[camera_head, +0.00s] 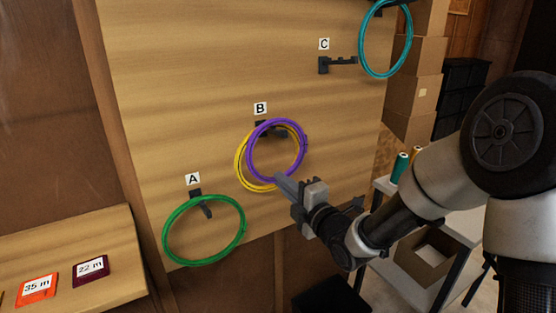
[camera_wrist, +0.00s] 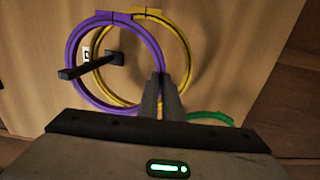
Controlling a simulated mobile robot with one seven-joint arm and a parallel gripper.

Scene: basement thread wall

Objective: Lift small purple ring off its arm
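The small purple ring (camera_head: 304,150) hangs at the arm marked B, in front of a yellow ring (camera_head: 238,165). The dark arm B (camera_head: 262,128) sticks out from the board near the rings' tops. In the wrist view, this arm (camera_wrist: 90,66) passes through the purple ring (camera_wrist: 73,50), its tip overlapping the ring's edge. The yellow ring (camera_wrist: 187,55) lies behind it. My gripper (camera_head: 279,180) is at the purple ring's lower rim. In the wrist view, the fingertips (camera_wrist: 161,80) are close together with the purple rim between them. The fingers partly hide both rims.
A green ring (camera_head: 165,240) hangs at arm A, lower left. A teal ring (camera_head: 361,45) is at the upper right, above arm C (camera_head: 342,62). Boxes (camera_head: 412,70) and a white table (camera_head: 468,225) with spools stand right of the board (camera_head: 200,80).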

